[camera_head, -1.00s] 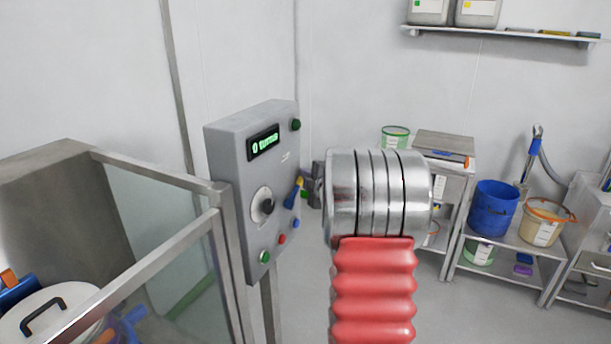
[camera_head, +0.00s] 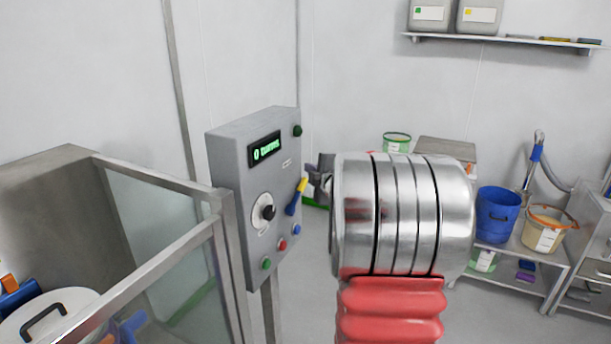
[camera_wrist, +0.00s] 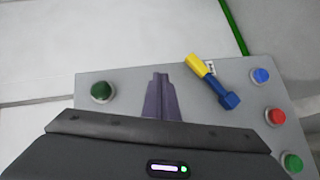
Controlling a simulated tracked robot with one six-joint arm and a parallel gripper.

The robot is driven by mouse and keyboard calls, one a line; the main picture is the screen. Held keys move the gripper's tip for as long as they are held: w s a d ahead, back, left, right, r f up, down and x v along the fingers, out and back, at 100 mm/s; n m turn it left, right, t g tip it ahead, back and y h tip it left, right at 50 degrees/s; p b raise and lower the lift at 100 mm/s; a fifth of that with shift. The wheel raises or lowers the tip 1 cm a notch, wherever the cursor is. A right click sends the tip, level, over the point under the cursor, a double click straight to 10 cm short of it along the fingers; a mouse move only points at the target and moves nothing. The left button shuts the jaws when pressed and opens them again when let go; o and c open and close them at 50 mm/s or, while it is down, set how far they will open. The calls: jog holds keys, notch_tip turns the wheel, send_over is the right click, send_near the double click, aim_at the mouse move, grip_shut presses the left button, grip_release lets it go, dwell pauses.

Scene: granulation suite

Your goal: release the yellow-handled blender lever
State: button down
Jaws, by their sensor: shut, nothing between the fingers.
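The blender lever (camera_head: 296,197) has a yellow handle end and a blue body. It is on the right part of the grey control panel (camera_head: 228,165), tilted with its yellow end up and to the right. In the wrist view the lever (camera_wrist: 213,81) lies diagonally, right of my fingers, yellow end at upper left. My gripper (camera_wrist: 160,80) is shut and empty, its dark fingertips over the panel face and apart from the lever in that view. In the head view my gripper (camera_head: 318,176) shows just right of the yellow end, partly hidden behind my wrist.
The panel has a green display (camera_head: 265,151) reading 0 turns, a black knob (camera_head: 268,212), and green, red and blue buttons (camera_wrist: 261,75). A glass-sided guard (camera_head: 150,235) stands left of it. Shelves with a blue bucket (camera_head: 497,214) are at the back right.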

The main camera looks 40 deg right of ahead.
jog(key=s+r, duration=0.2)
jog(key=s, duration=0.1)
jog(key=s+r, duration=0.1)
jog(key=shift+s+a+r, duration=0.25)
jog(key=shift+s, duration=0.05)
dwell(0.5)
jog(key=s+d+f+m+g+h, duration=0.3)
jog(key=s+d+f+m+g, duration=0.15)
jog(key=s+f+m, duration=0.25)
jog(key=s+a+f+m+g+y, duration=0.1)
jog(key=s+a+f+m+g, duration=0.3)
jog(key=s+a, duration=0.15)
jog(key=s+a+y, duration=0.2)
jog(key=s+a, duration=0.2)
jog(key=a, duration=1)
jog(key=s+a+y, duration=0.3)
jog(key=s+a, duration=0.1)
jog(key=a, duration=1.1)
jog(key=s+a+y, duration=0.3)
jog(key=a, duration=1.2)
jog(key=shift+s+f, duration=0.2)
jog(key=shift+s, duration=0.2)
